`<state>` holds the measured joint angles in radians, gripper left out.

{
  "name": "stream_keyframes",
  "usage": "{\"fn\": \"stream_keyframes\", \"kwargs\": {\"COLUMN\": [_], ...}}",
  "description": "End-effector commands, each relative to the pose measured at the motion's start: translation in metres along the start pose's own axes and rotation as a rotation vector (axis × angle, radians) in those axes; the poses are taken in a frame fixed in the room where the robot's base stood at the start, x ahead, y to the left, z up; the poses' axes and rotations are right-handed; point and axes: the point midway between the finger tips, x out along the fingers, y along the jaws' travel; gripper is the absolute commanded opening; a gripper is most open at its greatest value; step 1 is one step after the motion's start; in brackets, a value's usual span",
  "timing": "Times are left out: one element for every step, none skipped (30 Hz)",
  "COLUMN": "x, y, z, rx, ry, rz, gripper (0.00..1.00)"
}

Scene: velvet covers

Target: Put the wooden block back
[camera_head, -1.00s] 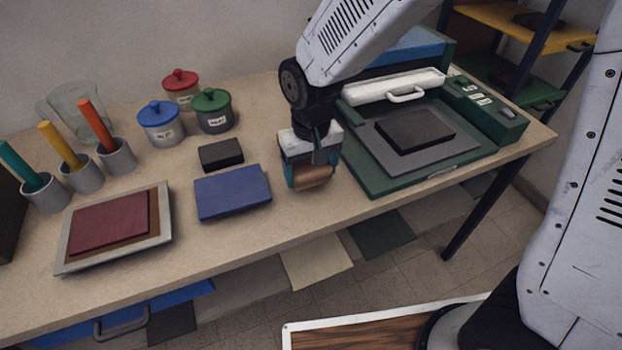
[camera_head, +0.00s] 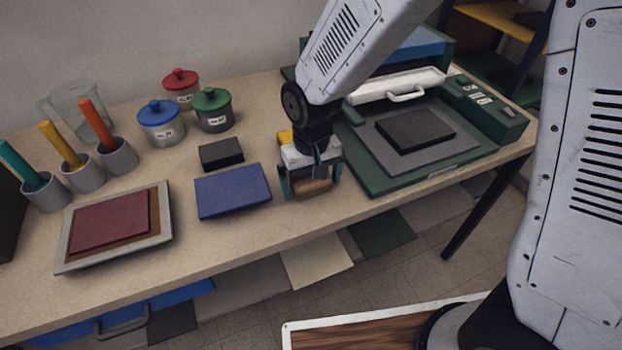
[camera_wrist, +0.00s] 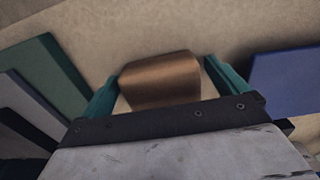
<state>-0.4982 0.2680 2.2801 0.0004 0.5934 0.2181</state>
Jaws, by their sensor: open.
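The wooden block (camera_head: 311,187) is brown with a rounded, shiny face. It is on the tan table between the blue slab and the green press. My gripper (camera_head: 310,187) is over it, with its teal fingers open, one on each side. In the wrist view, the block (camera_wrist: 161,80) lies between the two fingertips (camera_wrist: 165,88), with narrow gaps at its sides. The gripper body hides part of the block, and I cannot tell whether it touches the tabletop.
A blue slab (camera_head: 232,190) lies close on the left, with a dark block (camera_head: 221,154) behind it. The green press (camera_head: 365,184) stands close on the right. Lidded jars (camera_head: 213,114) are at the back, and a framed tray (camera_head: 163,228) is at the left.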

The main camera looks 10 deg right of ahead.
Motion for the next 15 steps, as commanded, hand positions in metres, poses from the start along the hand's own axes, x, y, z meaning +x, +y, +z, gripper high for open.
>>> {"fn": "stream_keyframes", "kwargs": {"x": [0.0,-0.001,-0.003,-0.004,-0.007,-0.012,-0.017,-0.022,-0.03,-0.037,-0.043,-0.052,-0.059,-0.066,-0.075], "y": [0.0,0.0,0.0,0.0,0.0,0.0,0.0,0.0,0.0,0.0,0.0,0.0,0.0,0.0,0.0], "z": [0.0,0.0,0.0,0.0,0.0,-0.001,-0.001,-0.001,-0.001,-0.001,-0.001,-0.001,-0.001,-0.001,-0.001], "rx": [0.0,0.0,0.0,0.0,0.0,0.0,0.0,0.0,0.0,0.0,0.0,0.0,0.0,0.0,0.0], "ry": [0.0,0.0,0.001,0.001,0.001,0.003,0.004,0.004,0.006,0.006,0.006,0.006,0.006,0.006,0.006], "rz": [0.0,0.0,0.0,0.0,0.0,-0.001,-0.001,-0.001,-0.001,-0.001,-0.001,-0.001,-0.001,-0.001,-0.001], "gripper": [0.99,0.99,0.99,0.99,0.99,0.99,0.99,0.99,0.99,0.99,0.99,0.99,0.99,0.99,0.99]}}
